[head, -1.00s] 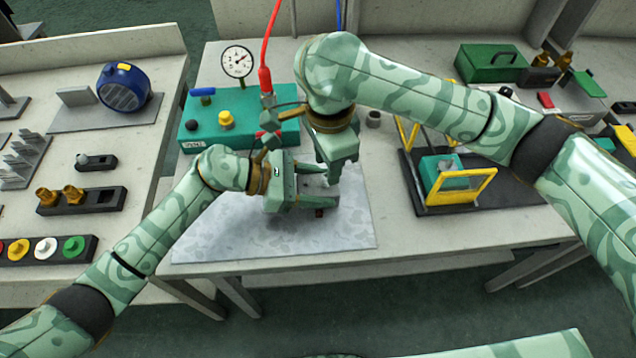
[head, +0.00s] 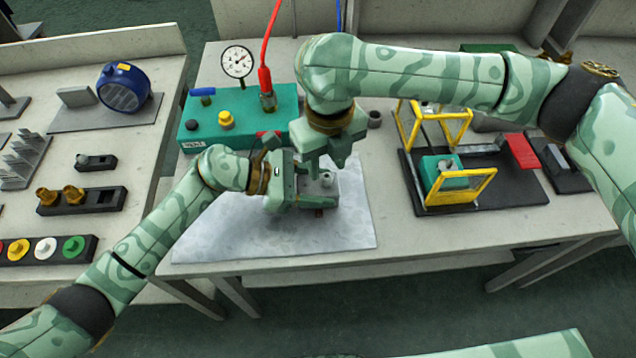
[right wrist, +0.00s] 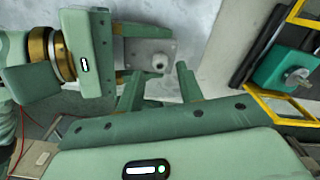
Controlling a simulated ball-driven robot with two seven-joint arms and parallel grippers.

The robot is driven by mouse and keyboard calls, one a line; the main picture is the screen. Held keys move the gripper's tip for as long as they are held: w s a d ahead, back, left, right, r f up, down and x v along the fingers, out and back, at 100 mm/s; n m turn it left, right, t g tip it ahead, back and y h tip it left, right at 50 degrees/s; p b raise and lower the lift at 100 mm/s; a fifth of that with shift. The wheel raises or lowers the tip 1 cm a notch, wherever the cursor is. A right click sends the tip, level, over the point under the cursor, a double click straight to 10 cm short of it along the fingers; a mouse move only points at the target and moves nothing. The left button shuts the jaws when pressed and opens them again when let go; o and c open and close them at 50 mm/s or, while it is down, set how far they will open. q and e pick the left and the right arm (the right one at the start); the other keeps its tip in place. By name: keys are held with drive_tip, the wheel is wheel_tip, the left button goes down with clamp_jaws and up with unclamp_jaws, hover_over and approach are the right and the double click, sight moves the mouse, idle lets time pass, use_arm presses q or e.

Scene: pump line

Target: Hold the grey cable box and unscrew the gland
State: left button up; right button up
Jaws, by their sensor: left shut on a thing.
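The grey cable box (head: 328,190) is on the light mat, held from the left between the fingers of my left gripper (head: 318,186), which is shut on it. In the head view the gland (head: 326,178) stands just below my right gripper (head: 326,166). My right gripper's fingers (right wrist: 158,84) are apart and nothing is between them. They point at the gland's side of the box and look clear of the gland.
A teal pump unit (head: 240,120) with a gauge (head: 237,62) and red hose stands behind. At right is a yellow-framed fixture (head: 465,190) on a dark plate. The front of the mat (head: 240,235) is clear.

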sight(327, 176)
drive_tip(key=shift+f, duration=0.1)
drive_tip(key=shift+f, duration=1.55)
drive_tip(key=c, duration=0.8)
